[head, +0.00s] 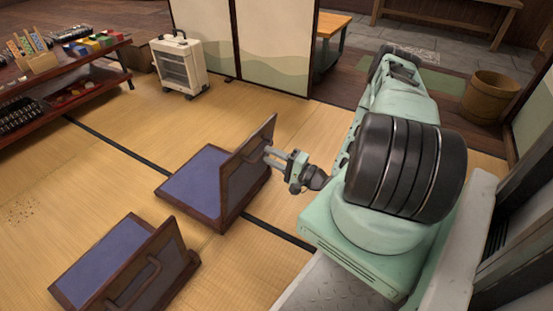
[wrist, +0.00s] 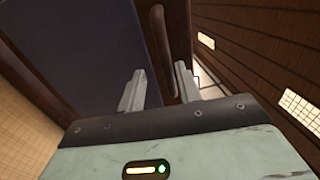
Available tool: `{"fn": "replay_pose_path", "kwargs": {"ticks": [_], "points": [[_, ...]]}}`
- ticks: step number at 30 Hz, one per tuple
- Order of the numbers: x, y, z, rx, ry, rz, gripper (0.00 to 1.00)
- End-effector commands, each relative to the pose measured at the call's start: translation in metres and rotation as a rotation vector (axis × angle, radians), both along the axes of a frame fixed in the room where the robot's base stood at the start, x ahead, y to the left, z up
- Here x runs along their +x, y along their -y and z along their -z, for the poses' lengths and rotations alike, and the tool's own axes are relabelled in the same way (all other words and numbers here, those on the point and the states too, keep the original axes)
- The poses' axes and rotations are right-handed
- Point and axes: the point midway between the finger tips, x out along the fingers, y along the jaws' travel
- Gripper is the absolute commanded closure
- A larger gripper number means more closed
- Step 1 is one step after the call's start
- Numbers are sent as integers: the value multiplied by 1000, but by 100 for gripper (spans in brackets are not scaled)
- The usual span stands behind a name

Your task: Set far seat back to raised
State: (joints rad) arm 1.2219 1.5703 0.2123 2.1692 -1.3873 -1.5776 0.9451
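The far seat is a low legless chair with a blue-purple cushion (head: 193,182) in a dark wood frame, in the middle of the head view. Its seat back (head: 246,172) stands steeply up from the cushion's right edge. My gripper (head: 268,153) is at the rear face of this back, near its upper right part. In the wrist view, my gripper (wrist: 172,92) has its two pale fingers apart. A dark wooden handle (wrist: 157,50) runs between them, beside the dark panel of the back (wrist: 85,45). I cannot tell whether either finger touches the handle.
The near seat (head: 105,260), also with its back up and a handle on it, stands at the lower left. A white heater (head: 181,66) and a low shelf (head: 75,88) are at the back left. A wooden bucket (head: 490,97) is at the right. Open tatami (head: 110,160) lies left of the seats.

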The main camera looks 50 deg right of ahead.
Motion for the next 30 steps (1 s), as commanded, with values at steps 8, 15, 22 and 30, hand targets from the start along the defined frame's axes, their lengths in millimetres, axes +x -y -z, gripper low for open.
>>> {"fn": "replay_pose_path", "kwargs": {"ticks": [8,15,22,30], "points": [[-29,6,0,2,-1,2,66],[-84,17,6,0,-2,3,66],[-134,26,13,0,-2,2,66],[-166,32,19,0,-2,1,66]]}}
